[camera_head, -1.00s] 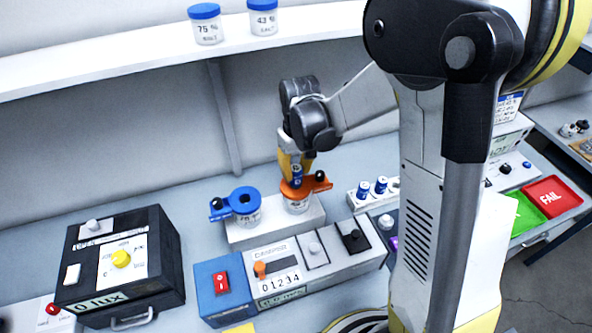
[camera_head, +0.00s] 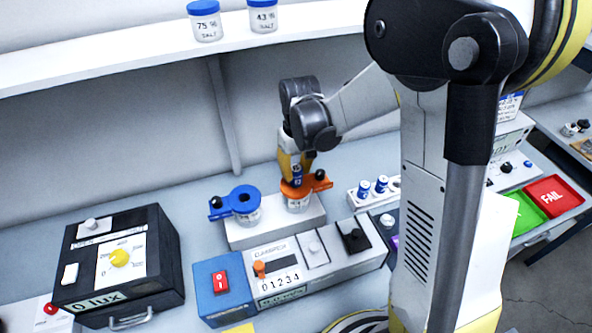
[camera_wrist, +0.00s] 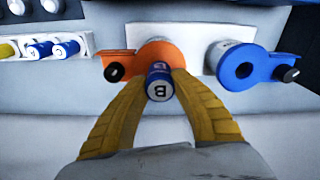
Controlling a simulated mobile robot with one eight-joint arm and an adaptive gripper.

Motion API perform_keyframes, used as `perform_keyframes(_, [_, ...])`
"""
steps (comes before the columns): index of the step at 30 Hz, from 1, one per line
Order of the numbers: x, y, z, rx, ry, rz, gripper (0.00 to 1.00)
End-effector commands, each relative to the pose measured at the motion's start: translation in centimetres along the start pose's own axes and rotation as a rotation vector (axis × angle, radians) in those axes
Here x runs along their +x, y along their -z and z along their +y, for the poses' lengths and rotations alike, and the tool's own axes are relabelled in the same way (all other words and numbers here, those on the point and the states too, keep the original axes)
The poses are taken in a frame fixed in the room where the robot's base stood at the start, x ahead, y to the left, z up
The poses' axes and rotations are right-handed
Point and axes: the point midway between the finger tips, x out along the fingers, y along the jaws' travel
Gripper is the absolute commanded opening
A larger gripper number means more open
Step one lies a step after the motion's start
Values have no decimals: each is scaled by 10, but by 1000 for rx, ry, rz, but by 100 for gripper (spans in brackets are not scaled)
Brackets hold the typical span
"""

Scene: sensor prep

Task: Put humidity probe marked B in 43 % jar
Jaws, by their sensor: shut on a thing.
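My gripper (camera_head: 296,172) is shut on a blue probe (camera_wrist: 160,86) with a white end marked B. It holds the probe at the orange-collared jar (camera_head: 298,204) on the white stand, over the collar's opening in the wrist view. I cannot tell how far the probe is inside. The orange collar (camera_wrist: 157,52) has a black knob at its side. The jar's label is too small to read. A second jar with a blue collar (camera_head: 240,200) stands to its left in the head view; its round opening is empty.
Jars labelled 75 % (camera_head: 206,27) and 43 % (camera_head: 263,20), with SALT below, stand on the shelf. A white rack (camera_head: 368,197) holds more blue probes. A damper box (camera_head: 280,275) lies in front of the stand, and a lux box (camera_head: 120,262) is at left.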

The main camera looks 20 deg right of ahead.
Motion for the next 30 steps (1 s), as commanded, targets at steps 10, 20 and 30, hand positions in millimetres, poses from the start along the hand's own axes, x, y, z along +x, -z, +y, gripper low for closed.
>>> perform_keyframes(10, [1,0,0,0,0,0,0])
perform_keyframes(20, [4,0,0,0,0,0,48])
perform_keyframes(30, [4,0,0,0,0,0,64])
